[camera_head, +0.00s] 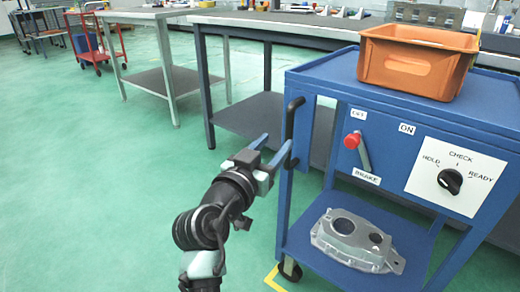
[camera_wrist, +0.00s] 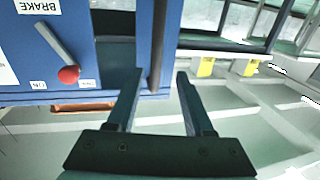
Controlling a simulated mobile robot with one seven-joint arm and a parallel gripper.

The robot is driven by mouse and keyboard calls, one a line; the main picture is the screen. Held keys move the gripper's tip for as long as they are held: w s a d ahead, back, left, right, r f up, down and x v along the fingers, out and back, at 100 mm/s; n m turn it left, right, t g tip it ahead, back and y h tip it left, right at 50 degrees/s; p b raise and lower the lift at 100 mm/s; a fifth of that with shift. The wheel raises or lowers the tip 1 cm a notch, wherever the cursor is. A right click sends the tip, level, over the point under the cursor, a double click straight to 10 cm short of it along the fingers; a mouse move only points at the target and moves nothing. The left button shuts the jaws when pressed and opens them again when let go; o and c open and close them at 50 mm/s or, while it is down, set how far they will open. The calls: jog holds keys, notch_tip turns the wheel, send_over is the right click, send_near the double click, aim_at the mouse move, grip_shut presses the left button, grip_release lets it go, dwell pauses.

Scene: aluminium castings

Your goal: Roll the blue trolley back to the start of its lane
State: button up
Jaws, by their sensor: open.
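The blue trolley (camera_head: 310,210) stands at the right, with a black vertical handle (camera_head: 291,118) on its left edge. My gripper (camera_head: 272,150) is open beside the handle's lower end. In the wrist view the handle (camera_wrist: 156,45) shows between the open fingers of my gripper (camera_wrist: 158,82); I see no finger closed on it. The brake lever (camera_head: 364,157) has a red knob, which points up toward the OFF label. A black dial (camera_head: 450,181) sits on a white panel marked HOLD, CHECK and READY; its pointer is too small to read surely.
An orange bin (camera_head: 415,65) stands on the trolley's top and a grey casting (camera_head: 355,242) lies on its lower shelf. Long workbenches (camera_head: 270,30) stand behind it. A red cart (camera_head: 98,40) is far left. Yellow floor marking (camera_head: 273,279) shows by the trolley's wheel. Green floor at left is clear.

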jog(key=p+v, duration=0.1)
jog(key=v, duration=0.5)
jog(key=shift+w, duration=0.1)
jog(key=s+d+r+n+t+y+p, duration=0.1)
jog(key=s+d+r+t+p, duration=0.2)
jog(key=r, duration=1.1)
jog(key=s+r+t+y+p, duration=0.2)
jog(key=s+r+p, duration=0.15)
jog(key=r, duration=0.95)
jog(key=s+d+r+n+t+y+p, duration=0.1)
jog(key=s+r+n+t+y+p, duration=0.15)
jog(key=s+r, duration=0.55)
jog(key=s+r+n+t+y+p, duration=0.1)
jog(key=s+r+t+p, duration=0.35)
jog(key=r, duration=0.75)
notch_tip(320, 180, up, 36)
jog(key=g+p, duration=0.1)
jog(key=p, duration=3.4)
jog(key=shift+w+p, duration=0.25)
jog(key=shift+p, duration=0.15)
jog(key=shift+f, duration=0.15)
